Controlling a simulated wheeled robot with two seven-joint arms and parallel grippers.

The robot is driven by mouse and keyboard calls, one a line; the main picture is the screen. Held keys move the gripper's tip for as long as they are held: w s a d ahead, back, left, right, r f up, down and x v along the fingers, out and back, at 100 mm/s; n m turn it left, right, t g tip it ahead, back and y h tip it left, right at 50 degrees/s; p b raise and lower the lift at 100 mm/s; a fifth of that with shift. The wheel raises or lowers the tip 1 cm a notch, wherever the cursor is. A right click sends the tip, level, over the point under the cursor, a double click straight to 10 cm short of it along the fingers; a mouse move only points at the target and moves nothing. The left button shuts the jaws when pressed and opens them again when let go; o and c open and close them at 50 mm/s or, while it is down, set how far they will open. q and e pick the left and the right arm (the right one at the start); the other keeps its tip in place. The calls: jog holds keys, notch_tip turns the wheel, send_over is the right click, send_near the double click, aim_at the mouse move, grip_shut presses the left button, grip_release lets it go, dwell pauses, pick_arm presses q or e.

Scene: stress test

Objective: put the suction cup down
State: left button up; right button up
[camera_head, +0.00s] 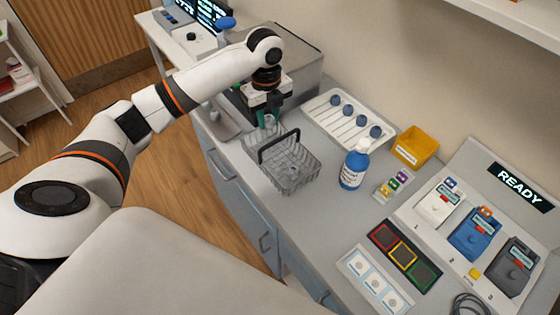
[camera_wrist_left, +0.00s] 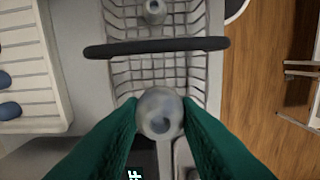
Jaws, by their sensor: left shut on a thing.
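My left gripper (camera_head: 268,119) is shut on a translucent grey suction cup. In the left wrist view the green fingers of the gripper (camera_wrist_left: 160,122) pinch the suction cup (camera_wrist_left: 159,112) from both sides. The gripper is over the counter's left part, at the rear end of a grey wire basket (camera_head: 290,172) with a black handle. In the wrist view the basket (camera_wrist_left: 118,75) lies just beyond the held cup. A similar clear round piece (camera_wrist_left: 155,11) sits inside the basket. I cannot tell whether the held cup touches anything. My right gripper is not in view.
A white ribbed tray (camera_head: 327,98) with several dark blue round pieces stands at the back. A blue bottle (camera_head: 354,165), a yellow bin (camera_head: 415,147) and a red-yellow-green panel (camera_head: 403,253) stand to the right. The counter (camera_head: 310,225) in front of the bottle is clear.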

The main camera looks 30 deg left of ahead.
aim_at(267, 141)
pick_arm(q)
jog(key=shift+w+a+f+m, duration=0.25)
jog(key=shift+a+f+m, duration=0.15)
jog(key=shift+m, duration=0.3)
notch_tip(267, 141, down, 9)
jog(key=shift+r+p, duration=0.1)
jog(key=shift+p, duration=0.7)
jog(key=shift+a+f, duration=0.1)
jog(key=shift+f, duration=0.3)
jog(key=shift+f, duration=0.15)
jog(key=o, duration=0.9)
jog(key=shift+o, duration=0.2)
